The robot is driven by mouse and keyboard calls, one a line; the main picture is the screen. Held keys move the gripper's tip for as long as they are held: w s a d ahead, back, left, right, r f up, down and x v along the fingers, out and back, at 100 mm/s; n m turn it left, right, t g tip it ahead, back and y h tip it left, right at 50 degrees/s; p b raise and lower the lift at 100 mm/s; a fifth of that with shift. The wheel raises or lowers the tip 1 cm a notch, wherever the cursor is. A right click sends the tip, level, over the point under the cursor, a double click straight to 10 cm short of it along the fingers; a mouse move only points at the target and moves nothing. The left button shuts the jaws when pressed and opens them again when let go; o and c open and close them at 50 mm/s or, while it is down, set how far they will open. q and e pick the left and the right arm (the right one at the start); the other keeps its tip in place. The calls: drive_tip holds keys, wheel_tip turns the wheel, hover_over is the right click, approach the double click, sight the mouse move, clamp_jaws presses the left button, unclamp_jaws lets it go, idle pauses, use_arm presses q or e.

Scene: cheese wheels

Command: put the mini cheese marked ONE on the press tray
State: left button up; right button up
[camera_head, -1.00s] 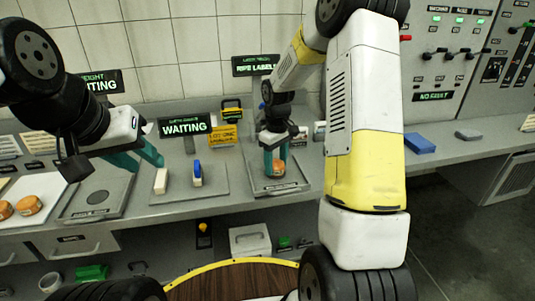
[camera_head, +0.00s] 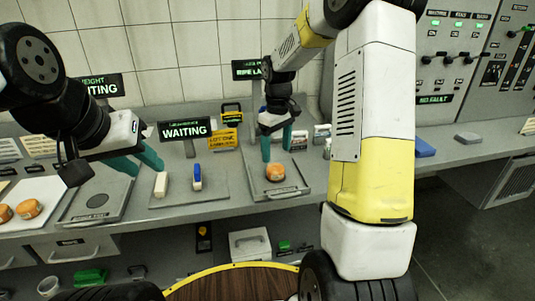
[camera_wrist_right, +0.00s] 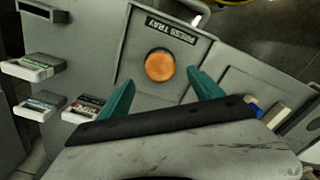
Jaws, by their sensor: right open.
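An orange mini cheese (camera_head: 275,172) lies on the grey press tray (camera_head: 292,190), in front of my right gripper. In the right wrist view the cheese (camera_wrist_right: 160,66) sits inside the tray (camera_wrist_right: 130,88) below the "PRESS TRAY" label, beyond the fingertips. Its mark cannot be read. My right gripper (camera_head: 276,150) is open and empty, its teal fingers (camera_wrist_right: 160,92) apart from the cheese. My left gripper (camera_head: 148,168) is over the left part of the bench, between the scale plate and the block tray; whether its fingers are apart is unclear.
More orange cheeses (camera_head: 27,208) lie on a white board at the far left. A tray with a cream block (camera_head: 161,184) and a blue-white block (camera_head: 197,178) stands left of the press tray. Small label boxes (camera_wrist_right: 40,105) stand near the press tray. A blue block (camera_head: 425,148) lies right.

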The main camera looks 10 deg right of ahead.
sight(276, 167)
drive_tip(key=s+r+m+t, duration=0.3)
drive_tip(key=s+r, duration=0.8)
drive_tip(key=r, duration=0.3)
drive_tip(key=s+a+r+m+t+y, duration=0.1)
drive_tip(key=s+a+m+t+y, duration=0.1)
drive_tip(key=s, duration=1.2)
drive_tip(key=shift+r+m+t, duration=0.3)
drive_tip(key=shift+m+t, duration=0.3)
drive_tip(key=shift+m, duration=0.2)
drive_tip(key=shift+a, duration=0.1)
